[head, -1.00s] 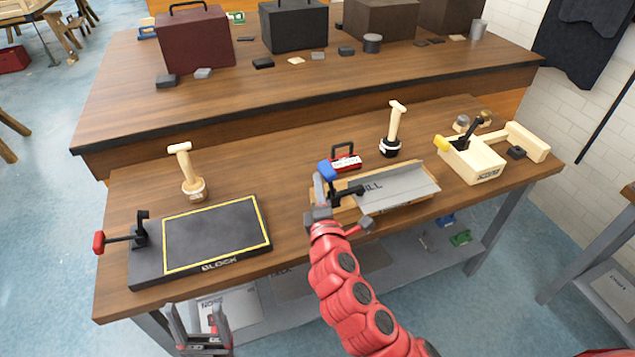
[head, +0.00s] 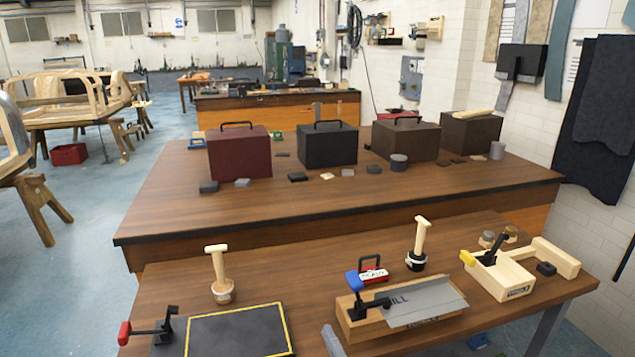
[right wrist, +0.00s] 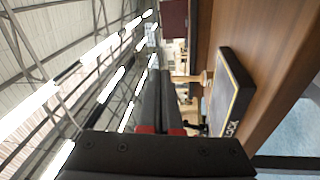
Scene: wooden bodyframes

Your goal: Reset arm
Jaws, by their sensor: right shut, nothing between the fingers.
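My right gripper (head: 332,342) shows only as a grey tip at the bottom edge of the head view, in front of the bench and left of the wooden fixture. In the right wrist view its two dark fingers (right wrist: 160,78) are together with nothing between them. My left gripper is out of the picture.
The near bench holds a black block board (head: 240,332) with a yellow outline, mallets (head: 222,292) (head: 416,260), a clamp fixture (head: 352,325) with a grey sheet (head: 425,302), and a wooden tool box (head: 500,278). Several cases (head: 240,155) stand on the far bench.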

